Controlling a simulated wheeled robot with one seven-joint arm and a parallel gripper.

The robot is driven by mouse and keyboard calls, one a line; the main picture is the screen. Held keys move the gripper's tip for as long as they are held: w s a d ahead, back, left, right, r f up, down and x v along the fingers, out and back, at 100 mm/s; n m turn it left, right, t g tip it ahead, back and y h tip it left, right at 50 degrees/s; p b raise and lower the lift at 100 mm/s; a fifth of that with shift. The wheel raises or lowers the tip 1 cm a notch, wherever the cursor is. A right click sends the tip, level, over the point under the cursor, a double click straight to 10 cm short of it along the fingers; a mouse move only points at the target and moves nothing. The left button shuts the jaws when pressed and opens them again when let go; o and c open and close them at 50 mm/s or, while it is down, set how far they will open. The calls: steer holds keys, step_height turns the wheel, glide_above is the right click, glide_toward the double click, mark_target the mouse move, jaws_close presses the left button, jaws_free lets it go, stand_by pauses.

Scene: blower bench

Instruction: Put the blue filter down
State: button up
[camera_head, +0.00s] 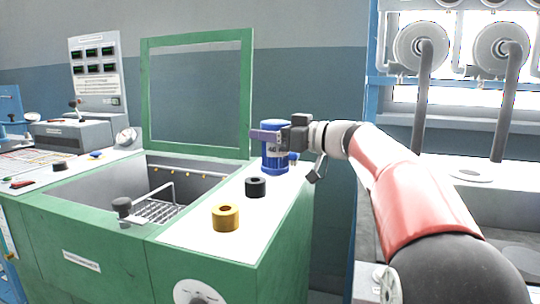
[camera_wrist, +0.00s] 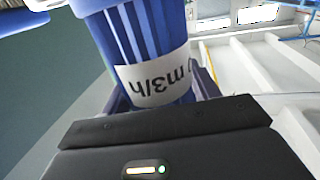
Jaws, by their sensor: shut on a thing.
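The blue filter (camera_head: 274,160) is a ribbed blue cylinder with a pale label. In the head view it stands upright at the back right of the green bench's white top. My gripper (camera_head: 266,137) is shut on it from the right, with a finger across its upper part. Whether its bottom touches the top is hard to tell. In the wrist view the blue filter (camera_wrist: 140,50) fills the upper middle, and its label reads "m3/h" upside down. The fingers are mostly hidden behind it there.
To the left is an open basin with a wire basket (camera_head: 158,211) and a raised green-framed lid (camera_head: 197,95). A blue-framed rig stands at right.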

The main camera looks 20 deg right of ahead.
mark_target(270, 150)
steer(key=shift+f+b, duration=0.55)
steer(key=shift+f, duration=1.4)
steer(key=shift+f, duration=0.15)
steer(key=o, duration=1.1)
